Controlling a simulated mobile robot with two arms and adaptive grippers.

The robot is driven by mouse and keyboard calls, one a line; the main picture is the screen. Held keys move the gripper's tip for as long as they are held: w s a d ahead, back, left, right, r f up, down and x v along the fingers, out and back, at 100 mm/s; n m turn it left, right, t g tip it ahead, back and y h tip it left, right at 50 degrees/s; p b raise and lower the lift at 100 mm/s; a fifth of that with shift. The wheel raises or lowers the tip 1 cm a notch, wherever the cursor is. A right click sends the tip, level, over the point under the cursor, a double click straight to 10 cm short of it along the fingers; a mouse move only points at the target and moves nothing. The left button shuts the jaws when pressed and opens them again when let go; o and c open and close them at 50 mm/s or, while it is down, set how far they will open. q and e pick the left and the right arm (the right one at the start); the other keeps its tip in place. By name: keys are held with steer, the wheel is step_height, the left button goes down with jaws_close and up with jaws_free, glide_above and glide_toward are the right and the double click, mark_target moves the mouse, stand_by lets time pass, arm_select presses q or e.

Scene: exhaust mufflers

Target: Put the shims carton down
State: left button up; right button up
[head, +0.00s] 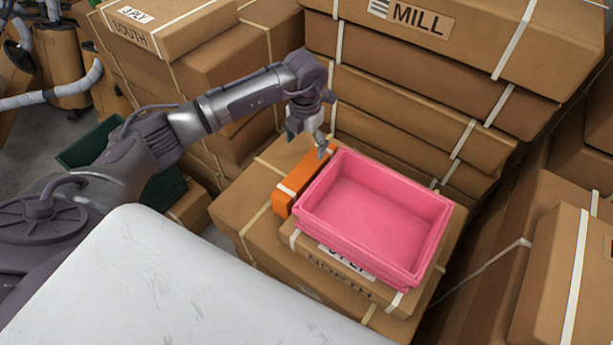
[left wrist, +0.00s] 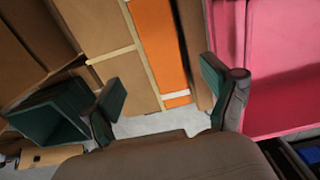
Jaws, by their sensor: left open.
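An orange carton (head: 294,183) with a pale band, which I take for the shims carton, lies on a large brown carton (head: 240,205) beside a pink crate (head: 325,195). My left gripper (head: 308,138) is just above the far end of the orange carton. Its fingers are apart, with nothing held between them. In the left wrist view the orange carton (left wrist: 160,45) shows beyond and between the open fingers (left wrist: 160,82). The crate hides part of the carton's right side in the head view. My right gripper is not in view.
The empty pink crate sits on a strapped carton marked NORTH (head: 315,265). Tall carton stacks, one marked MILL (head: 420,60), stand close behind. More cartons (head: 560,285) stand at right. A dark green bin (head: 92,143) is at left, partly behind my arm.

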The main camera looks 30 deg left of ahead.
mark_target(306, 168)
arm_select(q)
steer(key=shift+f, duration=1.65)
steer(key=f, duration=0.3)
steer(key=shift+s+d+f+p, duration=0.15)
steer(key=shift+d+f+p, duration=0.05)
steer(key=shift+f+p, duration=0.15)
steer(key=shift+f, duration=0.35)
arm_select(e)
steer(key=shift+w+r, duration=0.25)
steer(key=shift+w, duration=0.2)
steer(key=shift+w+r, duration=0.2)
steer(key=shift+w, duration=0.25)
arm_select(q)
steer(key=c, duration=0.3)
jaws_close()
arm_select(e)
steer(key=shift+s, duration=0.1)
